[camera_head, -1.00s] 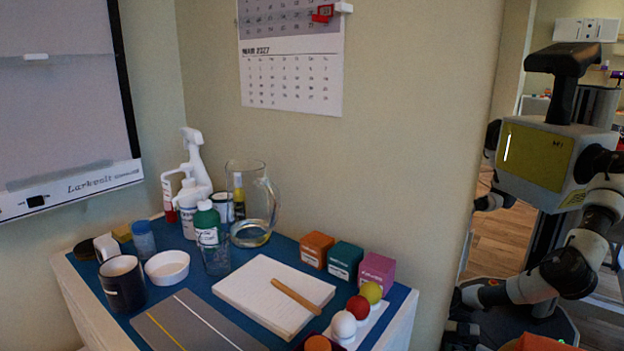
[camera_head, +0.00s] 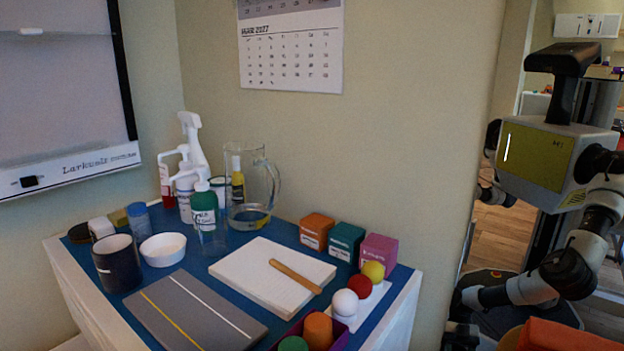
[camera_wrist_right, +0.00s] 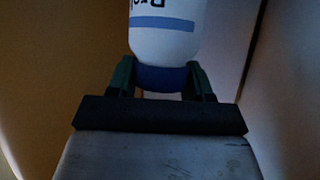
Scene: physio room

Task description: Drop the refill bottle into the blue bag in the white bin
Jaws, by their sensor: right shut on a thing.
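My right gripper (camera_wrist_right: 160,76) shows in the right wrist view, its two dark fingers closed around the blue lower end of a white bottle (camera_wrist_right: 168,38). The bottle has a blue band and partly cut-off dark lettering. It looks like the refill bottle, and its far end is outside the picture. Neither gripper can be made out directly in the head view. The white bin and the blue bag are not recognisable in either view.
A robot shape (camera_head: 540,150) shows at the right.

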